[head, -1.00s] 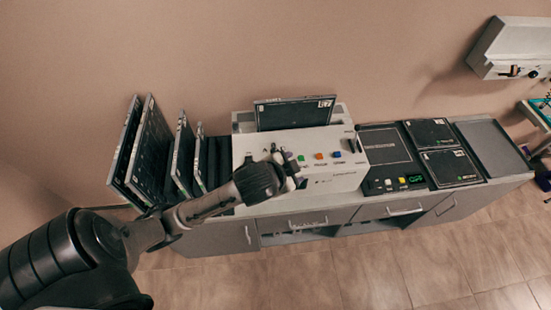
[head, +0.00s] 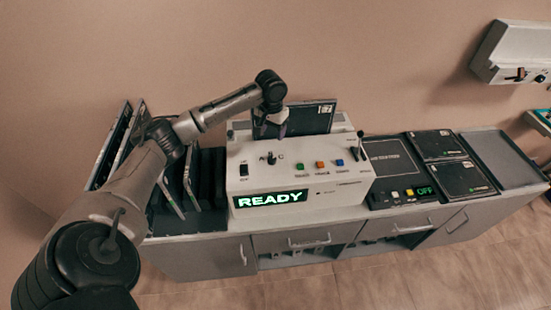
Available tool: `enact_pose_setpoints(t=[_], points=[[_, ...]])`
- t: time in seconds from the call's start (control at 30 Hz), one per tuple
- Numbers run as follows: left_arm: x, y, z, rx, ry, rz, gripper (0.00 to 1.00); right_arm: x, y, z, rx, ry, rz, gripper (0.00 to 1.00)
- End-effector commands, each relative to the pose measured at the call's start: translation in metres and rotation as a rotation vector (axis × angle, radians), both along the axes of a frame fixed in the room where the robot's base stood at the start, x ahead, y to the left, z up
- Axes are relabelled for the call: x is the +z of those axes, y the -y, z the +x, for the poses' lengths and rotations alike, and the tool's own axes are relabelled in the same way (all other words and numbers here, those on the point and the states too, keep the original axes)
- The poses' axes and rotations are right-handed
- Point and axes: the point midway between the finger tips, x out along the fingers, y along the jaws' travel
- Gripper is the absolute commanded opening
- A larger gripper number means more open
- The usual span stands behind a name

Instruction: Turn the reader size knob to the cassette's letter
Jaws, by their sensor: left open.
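The white reader (head: 335,196) stands on the counter, with a lit display (head: 270,198) that reads READY. The dark size knob (head: 271,157) sits on the reader's top panel, with small letters around it; A and C seem to show. A dark cassette (head: 318,117) stands upright in the back of the reader. Its white corner label is too small to read surely. My left gripper (head: 270,131) is open and points down, behind and above the knob and apart from it. It covers part of the cassette's left side. My right gripper is not in view.
Green, orange and blue buttons (head: 322,165) and a black lever (head: 361,142) are right of the knob. A black switch (head: 243,170) is at its left. Upright cassettes (head: 190,180) stand in a rack at left. A pad with an OFF display (head: 425,190) and flat cassettes (head: 462,178) lie at right.

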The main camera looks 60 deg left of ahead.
Motion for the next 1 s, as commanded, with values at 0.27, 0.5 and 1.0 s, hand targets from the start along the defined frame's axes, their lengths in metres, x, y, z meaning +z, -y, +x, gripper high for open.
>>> enact_pose_setpoints(t=[0.27,0.5,1.0], points=[[-0.014,0.0,-0.001,0.092,-0.009,0.004,0.61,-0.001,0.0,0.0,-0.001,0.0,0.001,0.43],[-0.057,0.0,-0.002,0.091,-0.01,0.005,0.61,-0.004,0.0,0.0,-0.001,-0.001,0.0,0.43],[-0.128,0.0,-0.001,0.088,-0.005,0.005,0.61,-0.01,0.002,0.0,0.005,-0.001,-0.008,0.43]])
